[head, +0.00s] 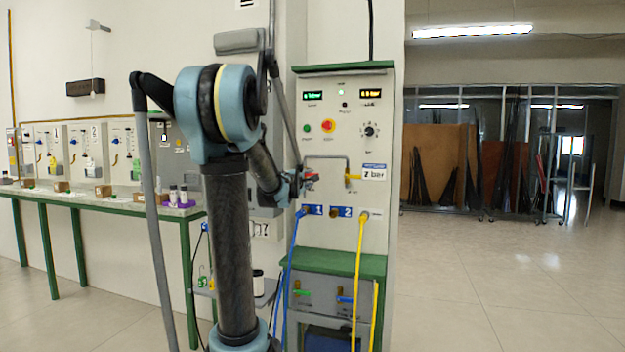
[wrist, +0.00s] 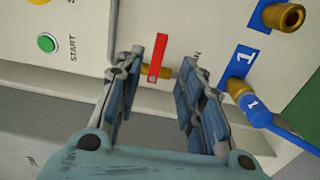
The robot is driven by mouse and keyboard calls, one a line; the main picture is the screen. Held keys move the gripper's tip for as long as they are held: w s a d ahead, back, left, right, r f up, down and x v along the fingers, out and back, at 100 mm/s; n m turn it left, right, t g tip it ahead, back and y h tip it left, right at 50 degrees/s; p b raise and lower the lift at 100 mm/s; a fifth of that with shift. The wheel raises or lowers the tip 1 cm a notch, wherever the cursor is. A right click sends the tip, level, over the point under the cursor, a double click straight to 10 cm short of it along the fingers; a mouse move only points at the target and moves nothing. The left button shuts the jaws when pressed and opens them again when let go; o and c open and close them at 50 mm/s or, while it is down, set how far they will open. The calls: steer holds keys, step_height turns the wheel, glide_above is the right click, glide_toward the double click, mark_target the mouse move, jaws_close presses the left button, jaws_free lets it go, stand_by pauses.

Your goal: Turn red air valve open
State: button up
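The red air valve has a flat red handle (wrist: 158,58) on a brass body (wrist: 165,73) in the wrist view. It also shows as a small red part (head: 312,178) on the pale control panel (head: 345,225) in the head view, partly behind my gripper. My gripper (wrist: 160,76) is open, its two fingers on either side of the valve, with a gap on each side. The handle is not clamped. In the head view my gripper (head: 298,181) is at the panel's left side; its fingers are too small there to make out.
A yellow-handled valve (head: 353,177) is to the right on the same pipe. A blue hose (head: 291,260) and a yellow hose (head: 358,270) hang below. A green START button (wrist: 47,42) is left of the valve. Open floor (head: 500,290) lies to the right.

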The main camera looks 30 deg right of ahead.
mark_target(310, 175)
steer(key=x, duration=1)
steer(key=shift+w, duration=0.2)
jaws_close()
